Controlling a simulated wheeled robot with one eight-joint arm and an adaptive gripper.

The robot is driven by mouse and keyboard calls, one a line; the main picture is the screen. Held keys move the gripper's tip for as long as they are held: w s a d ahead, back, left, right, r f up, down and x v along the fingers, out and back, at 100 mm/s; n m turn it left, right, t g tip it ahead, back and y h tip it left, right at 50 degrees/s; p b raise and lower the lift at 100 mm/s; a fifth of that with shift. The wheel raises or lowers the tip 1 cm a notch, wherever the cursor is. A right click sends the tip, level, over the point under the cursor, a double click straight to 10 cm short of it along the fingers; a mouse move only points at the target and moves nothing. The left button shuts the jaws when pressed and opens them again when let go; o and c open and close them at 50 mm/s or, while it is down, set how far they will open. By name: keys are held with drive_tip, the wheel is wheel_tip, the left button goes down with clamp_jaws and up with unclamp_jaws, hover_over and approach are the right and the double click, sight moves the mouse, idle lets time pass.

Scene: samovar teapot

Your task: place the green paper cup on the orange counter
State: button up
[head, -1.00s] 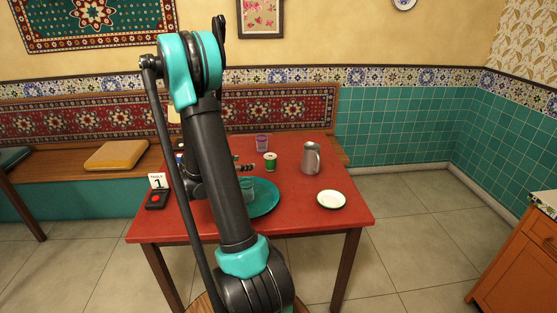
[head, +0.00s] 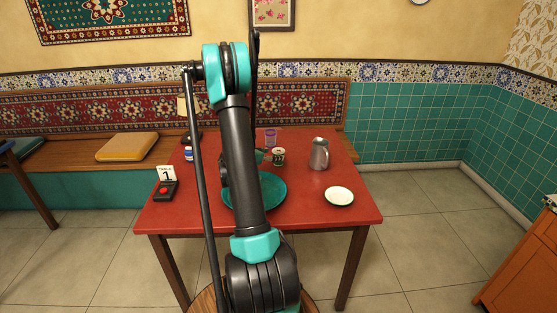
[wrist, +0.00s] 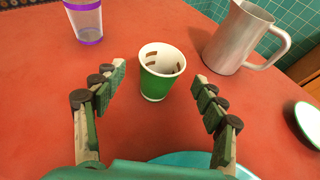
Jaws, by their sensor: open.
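The green paper cup (head: 279,158) stands upright near the back middle of the red table. In the wrist view the cup (wrist: 157,83) has a white rim and brown marks inside. My gripper (wrist: 161,78) is open, with one finger on each side of the cup and a gap to both. In the head view my arm hides most of the gripper. An orange wooden cabinet (head: 525,265), which looks like the orange counter, stands at the right edge; only a sliver of its top shows.
A metal pitcher (head: 319,155) stands right of the cup, and a purple-banded glass (wrist: 86,20) behind it to the left. A teal tray (head: 277,190), a white saucer (head: 339,196) and a number stand (head: 166,174) are also on the red table (head: 320,222). Open floor lies between table and cabinet.

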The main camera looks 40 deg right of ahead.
drive_tip(key=x, duration=0.4)
drive_tip(key=shift+d+f, duration=0.2)
drive_tip(key=shift+d, duration=0.15)
drive_tip(key=c, duration=0.8)
